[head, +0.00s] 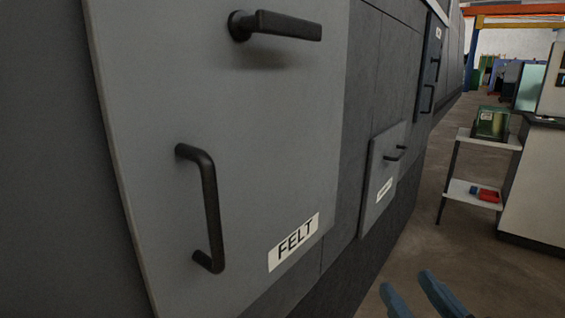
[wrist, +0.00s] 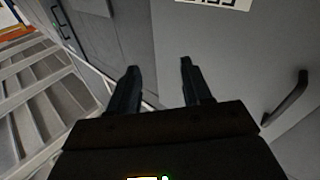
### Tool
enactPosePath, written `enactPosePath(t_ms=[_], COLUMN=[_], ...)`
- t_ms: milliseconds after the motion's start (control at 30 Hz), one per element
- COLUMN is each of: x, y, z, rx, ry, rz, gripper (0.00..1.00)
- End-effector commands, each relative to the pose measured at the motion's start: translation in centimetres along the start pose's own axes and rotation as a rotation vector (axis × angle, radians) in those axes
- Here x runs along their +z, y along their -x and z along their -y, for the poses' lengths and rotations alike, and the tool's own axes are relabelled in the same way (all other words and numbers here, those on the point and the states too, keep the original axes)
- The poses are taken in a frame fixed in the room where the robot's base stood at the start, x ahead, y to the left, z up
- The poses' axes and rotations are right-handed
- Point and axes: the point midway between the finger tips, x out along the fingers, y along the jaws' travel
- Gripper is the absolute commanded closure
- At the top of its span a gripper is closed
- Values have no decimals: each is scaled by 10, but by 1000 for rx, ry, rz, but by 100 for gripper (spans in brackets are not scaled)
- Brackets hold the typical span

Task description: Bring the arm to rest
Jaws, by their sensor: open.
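My gripper (head: 412,288) shows at the bottom right of the head view, with two blue-grey fingers apart. In the wrist view my gripper (wrist: 158,78) is open and nothing lies between its fingers. It is in front of the grey washer panel, clear of the handles. The rest of my arm is out of the head view.
A grey door (head: 270,130) marked FELT fills the left, with a black lever (head: 285,26) and a black bar handle (head: 212,205). A smaller hatch (head: 382,180) is further along. A shelf cart (head: 470,190) stands right, beyond open floor (head: 415,225).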

Motion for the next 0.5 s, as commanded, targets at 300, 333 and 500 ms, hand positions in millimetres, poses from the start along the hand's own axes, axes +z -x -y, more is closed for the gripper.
enactPosePath(t_ms=[300,333,500], x=[56,59,70], y=[103,114,174], z=[7,8,11], rx=[127,136,179], ry=[-118,-124,-147], rz=[157,171,239], gripper=[51,51,51])
